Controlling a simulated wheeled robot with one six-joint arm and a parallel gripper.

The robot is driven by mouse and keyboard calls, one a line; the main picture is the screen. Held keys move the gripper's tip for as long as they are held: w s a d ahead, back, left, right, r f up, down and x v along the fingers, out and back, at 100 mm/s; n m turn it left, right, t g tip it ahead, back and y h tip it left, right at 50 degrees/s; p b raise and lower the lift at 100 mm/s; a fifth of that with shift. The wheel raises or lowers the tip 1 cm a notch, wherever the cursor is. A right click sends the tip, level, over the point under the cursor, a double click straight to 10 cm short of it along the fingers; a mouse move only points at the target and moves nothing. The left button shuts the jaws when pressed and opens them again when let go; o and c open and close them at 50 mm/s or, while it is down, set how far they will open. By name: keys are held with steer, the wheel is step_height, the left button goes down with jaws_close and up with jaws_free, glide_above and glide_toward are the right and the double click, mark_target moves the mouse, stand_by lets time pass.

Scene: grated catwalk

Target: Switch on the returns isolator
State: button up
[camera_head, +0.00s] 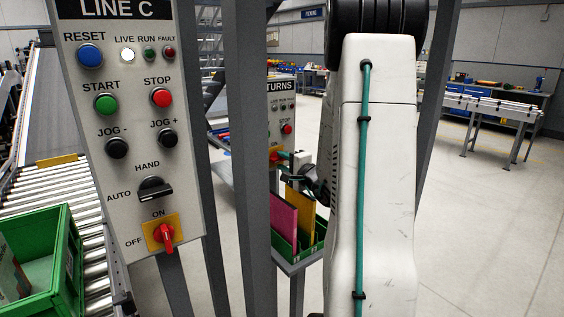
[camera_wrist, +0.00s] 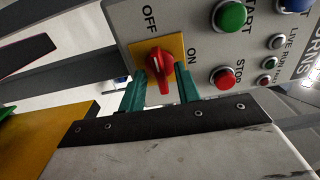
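The returns isolator is a red rotary knob (camera_wrist: 158,66) on a yellow plate (camera_wrist: 176,44) on the grey returns panel. Its grip runs roughly in line with the OFF mark; ON is to its right in the wrist view. In the head view, the returns panel (camera_head: 279,97) is partly hidden behind a post and my arm. My gripper (camera_wrist: 161,84) is open, its two teal fingers at either side of the knob's lower part. I cannot tell whether they touch it. In the head view, my gripper (camera_head: 284,156) is small, at the panel's lower part.
The Line C panel (camera_head: 130,120) stands near at left, with its own red isolator (camera_head: 164,235). Grey posts (camera_head: 252,150) stand between. A green crate (camera_head: 40,262) is at lower left. A bin with pink and yellow boards (camera_head: 284,218) sits below my gripper.

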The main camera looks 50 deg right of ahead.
steer(key=shift+w+d, duration=0.15)
steer(key=shift+w, duration=0.45)
jaws_close()
